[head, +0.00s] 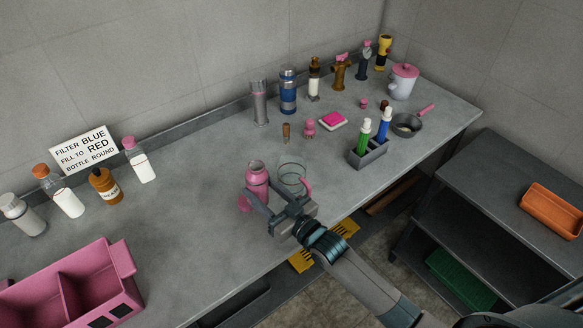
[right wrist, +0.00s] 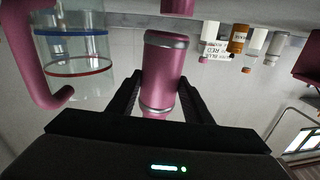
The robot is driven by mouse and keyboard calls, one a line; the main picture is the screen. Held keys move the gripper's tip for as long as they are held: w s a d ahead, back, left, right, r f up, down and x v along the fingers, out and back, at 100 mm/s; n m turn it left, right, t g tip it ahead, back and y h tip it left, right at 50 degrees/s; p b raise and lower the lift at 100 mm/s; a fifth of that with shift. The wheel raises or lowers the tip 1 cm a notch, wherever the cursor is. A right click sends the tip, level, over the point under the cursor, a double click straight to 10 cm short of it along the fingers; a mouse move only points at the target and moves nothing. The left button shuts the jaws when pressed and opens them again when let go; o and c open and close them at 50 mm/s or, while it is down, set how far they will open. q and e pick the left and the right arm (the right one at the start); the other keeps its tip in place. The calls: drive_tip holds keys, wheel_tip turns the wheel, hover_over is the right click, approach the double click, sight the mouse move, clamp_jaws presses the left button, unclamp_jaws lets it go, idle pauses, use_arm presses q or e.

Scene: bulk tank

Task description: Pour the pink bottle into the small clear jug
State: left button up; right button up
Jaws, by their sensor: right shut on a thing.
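The pink bottle (head: 257,177) stands roughly upright between the fingers of my right gripper (head: 270,199), which is shut on it. Its top looks open in the head view. In the right wrist view, the pink bottle (right wrist: 166,72) sits between the two dark fingers. The small clear jug (head: 291,174) is just right of the bottle, apart from it, and has a pink handle. In the right wrist view the clear jug (right wrist: 80,55) shows a blue line and a red line. I cannot tell any liquid in it. My left gripper is not in view.
A small pink thing (head: 243,204) lies left of the gripper. A sign (head: 84,148) reads "FILTER BLUE FILL TO RED BOTTLE ROUND". Several bottles stand along the back. A grey caddy (head: 369,154) and a pan (head: 406,126) are right; a pink bin (head: 75,290) is front left.

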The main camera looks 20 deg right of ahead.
sight(267, 179)
drive_tip(key=shift+d+r+m+b, duration=0.15)
drive_tip(key=shift+m+b, duration=0.15)
drive_tip(key=shift+m, duration=0.2)
drive_tip(key=m+b, duration=0.1)
drive_tip(key=f+m+b, duration=0.1)
drive_tip(key=shift+w+d+f+b, duration=0.1)
drive_tip(key=shift+d+f+b, duration=0.05)
drive_tip(key=shift+f+b, duration=0.15)
drive_tip(key=shift+d+r+m, duration=0.1)
drive_tip(key=shift+r+m, duration=0.05)
drive_tip(key=shift+m, duration=0.85)
drive_tip(key=r, duration=0.1)
drive_tip(key=r+p, duration=0.1)
drive_tip(key=r, duration=0.1)
drive_tip(key=r+p, duration=0.1)
drive_tip(key=shift+d+r, duration=0.25)
drive_tip(key=shift+r, duration=0.05)
drive_tip(key=shift+w+d+f+m+t+b, duration=0.15)
drive_tip(key=shift+m+t+b, duration=0.15)
drive_tip(key=shift+m+t, duration=0.15)
drive_tip(key=r+m, duration=0.1)
drive_tip(key=m, duration=0.1)
drive_tip(key=shift+r+m, duration=0.2)
drive_tip(key=shift+m, duration=0.15)
drive_tip(key=shift+f+m+t+b, duration=0.2)
drive_tip(key=shift+m+t+b, duration=0.1)
drive_tip(key=shift+b, duration=0.15)
drive_tip(key=shift+f, duration=0.15)
